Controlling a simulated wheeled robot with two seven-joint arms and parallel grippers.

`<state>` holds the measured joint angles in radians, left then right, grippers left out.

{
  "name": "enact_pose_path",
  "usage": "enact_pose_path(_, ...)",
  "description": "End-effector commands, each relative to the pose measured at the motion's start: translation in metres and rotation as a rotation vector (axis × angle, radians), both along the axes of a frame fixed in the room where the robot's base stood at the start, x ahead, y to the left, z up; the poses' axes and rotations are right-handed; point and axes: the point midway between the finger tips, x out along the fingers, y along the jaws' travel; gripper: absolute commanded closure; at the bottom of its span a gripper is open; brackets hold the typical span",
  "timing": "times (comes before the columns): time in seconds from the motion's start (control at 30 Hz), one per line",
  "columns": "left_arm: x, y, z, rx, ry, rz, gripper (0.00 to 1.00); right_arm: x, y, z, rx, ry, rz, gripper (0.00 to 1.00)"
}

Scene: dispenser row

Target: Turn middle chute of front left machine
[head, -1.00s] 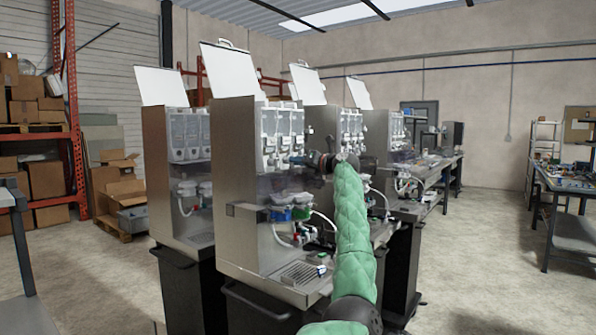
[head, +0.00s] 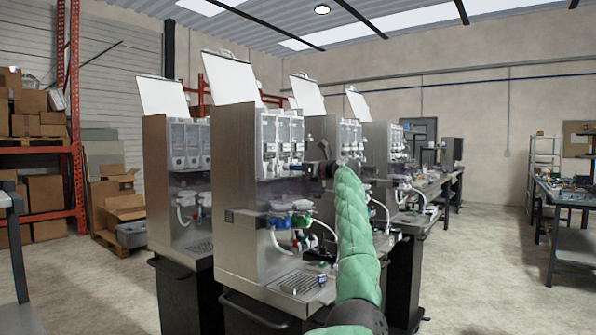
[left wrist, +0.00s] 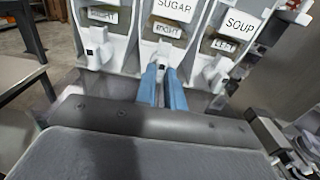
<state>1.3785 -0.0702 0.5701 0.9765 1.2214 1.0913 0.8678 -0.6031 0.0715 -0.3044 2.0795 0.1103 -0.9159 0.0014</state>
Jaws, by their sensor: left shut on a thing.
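The nearest dispenser machine (head: 238,170) stands in the middle of the head view, with its white lid raised. Its clear canisters (head: 283,132) sit in a row behind my left gripper (head: 308,170). The blue fingers of my left gripper (left wrist: 163,88) are closed around the middle chute (left wrist: 163,62), below a small RIGHT label. The left chute (left wrist: 97,52) and right chute (left wrist: 216,72) are on either side, apart from the fingers. My right gripper is out of view.
Another machine (head: 160,190) stands close on the left, and more stand behind on the right. Below the canisters are mixing bowls (head: 290,221), hoses and a drip tray (head: 300,284). A workbench (head: 565,205) stands far right, with clear floor before it.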

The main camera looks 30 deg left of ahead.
Motion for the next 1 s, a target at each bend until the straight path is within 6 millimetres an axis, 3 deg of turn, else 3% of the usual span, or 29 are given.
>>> enact_pose_path(0.37, 0.001, 0.0, -0.002, -0.002, -0.001, -0.001, 1.0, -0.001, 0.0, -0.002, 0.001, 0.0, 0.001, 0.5)
enact_pose_path(0.4, 0.001, 0.0, -0.002, -0.002, -0.001, -0.001, 0.84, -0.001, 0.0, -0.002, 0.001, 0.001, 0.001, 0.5)
enact_pose_path(0.5, 0.001, 0.0, -0.002, -0.001, -0.001, -0.001, 0.67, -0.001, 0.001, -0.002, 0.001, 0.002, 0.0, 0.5)
enact_pose_path(0.8, 0.0, -0.002, -0.001, 0.0, -0.002, -0.001, 0.67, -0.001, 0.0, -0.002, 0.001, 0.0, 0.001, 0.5)
enact_pose_path(1.0, -0.001, -0.023, -0.003, -0.001, -0.003, -0.002, 0.67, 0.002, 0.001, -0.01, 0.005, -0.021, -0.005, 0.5)
